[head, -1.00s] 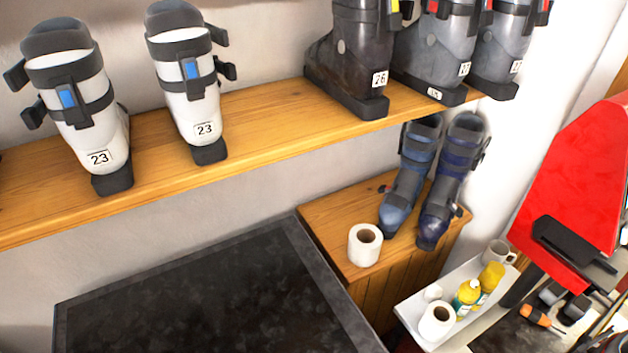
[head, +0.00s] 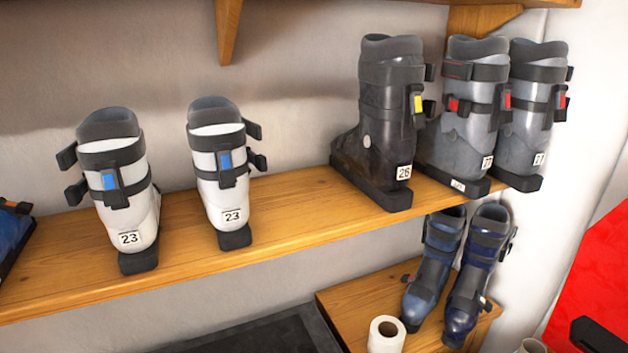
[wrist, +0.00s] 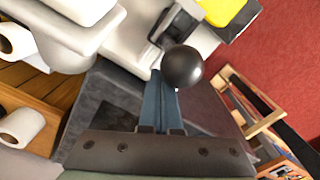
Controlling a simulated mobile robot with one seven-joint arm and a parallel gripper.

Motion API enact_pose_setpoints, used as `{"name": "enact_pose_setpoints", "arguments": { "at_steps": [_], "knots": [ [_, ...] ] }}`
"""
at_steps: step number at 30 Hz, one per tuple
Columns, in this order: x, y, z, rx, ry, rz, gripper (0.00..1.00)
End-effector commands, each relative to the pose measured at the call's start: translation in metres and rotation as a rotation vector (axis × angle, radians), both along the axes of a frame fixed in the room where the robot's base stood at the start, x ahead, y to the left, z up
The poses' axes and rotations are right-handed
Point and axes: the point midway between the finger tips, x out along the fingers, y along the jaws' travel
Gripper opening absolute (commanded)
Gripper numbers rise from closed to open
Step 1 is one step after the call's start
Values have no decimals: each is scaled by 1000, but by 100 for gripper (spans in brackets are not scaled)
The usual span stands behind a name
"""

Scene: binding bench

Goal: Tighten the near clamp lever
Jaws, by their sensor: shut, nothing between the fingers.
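In the wrist view, my gripper (wrist: 162,98) points up the picture with its two blue-grey fingers together and nothing between them. A round black knob (wrist: 183,67), which looks like the end of a clamp lever, is just beyond the fingertips and slightly right. Whether the fingers touch it I cannot tell. Behind the knob is a dark grey bracket (wrist: 173,27) among pale grey parts. The rest of the lever is hidden or unclear. The head view shows neither my gripper nor a clamp.
The wrist view shows white paper rolls (wrist: 20,127) at left, something yellow (wrist: 226,10) at top and a wooden frame (wrist: 255,118) at right. In the head view, ski boots stand along a wooden shelf (head: 300,228). A red panel (head: 600,275) is at lower right.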

Motion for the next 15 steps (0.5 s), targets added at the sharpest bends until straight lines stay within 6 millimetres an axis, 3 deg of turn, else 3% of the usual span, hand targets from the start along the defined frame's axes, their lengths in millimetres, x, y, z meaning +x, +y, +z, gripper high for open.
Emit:
{"name": "enact_pose_setpoints", "arguments": {
  "at_steps": [15],
  "knots": [
    [-28,-11,2,-2,2,-2,0]
  ]
}}
